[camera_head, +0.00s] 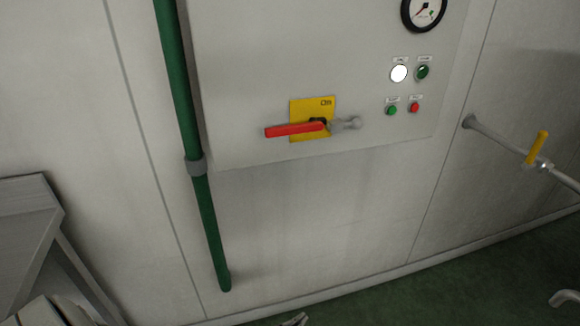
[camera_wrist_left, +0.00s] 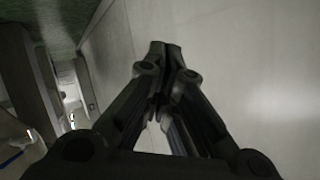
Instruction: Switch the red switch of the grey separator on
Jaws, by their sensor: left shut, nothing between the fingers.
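The red switch handle (camera_head: 292,130) lies nearly level across a yellow plate (camera_head: 326,104), its free end pointing left. It is on the front of the grey separator's panel (camera_head: 240,70). A grey rounded piece (camera_head: 346,124) sticks out at the right of the handle. A tip of my left gripper (camera_head: 297,319) just shows at the bottom edge, well below the switch and apart from it. In the left wrist view its fingers (camera_wrist_left: 165,48) are together and empty, near a pale surface. The switch cannot be made out in that view.
Right of the switch are a white lamp (camera_head: 399,74), small green (camera_head: 391,110) and red (camera_head: 414,107) buttons and a gauge (camera_head: 424,12). A green pipe (camera_head: 206,220) runs down at the left. A yellow-handled valve (camera_head: 537,147) juts out at right. The wall below the panel is clear.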

